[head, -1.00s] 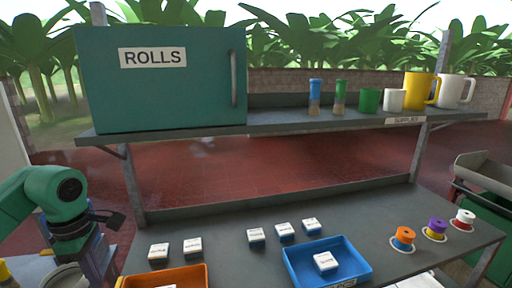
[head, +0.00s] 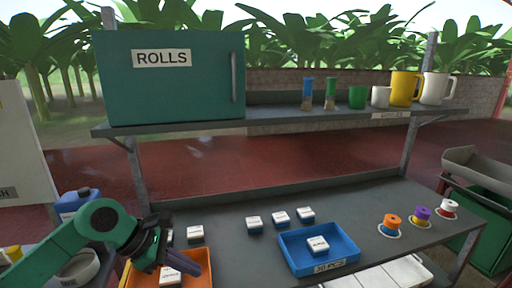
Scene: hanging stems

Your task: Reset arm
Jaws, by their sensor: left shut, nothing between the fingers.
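My left gripper (head: 190,268) is at the lower left in the head view, at the end of my green arm. It is shut and empty, above the orange tray (head: 133,277) at the bench's front left. A small white-topped block (head: 170,276) sits in that tray, just beside the fingers. My left wrist partly hides the tray and a block behind it. My right gripper is not in view.
A blue tray (head: 343,250) holds one block (head: 318,243). Several blocks stand behind it, one here (head: 254,222). A shelf (head: 290,117) with the ROLLS cabinet (head: 170,85) overhangs the bench.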

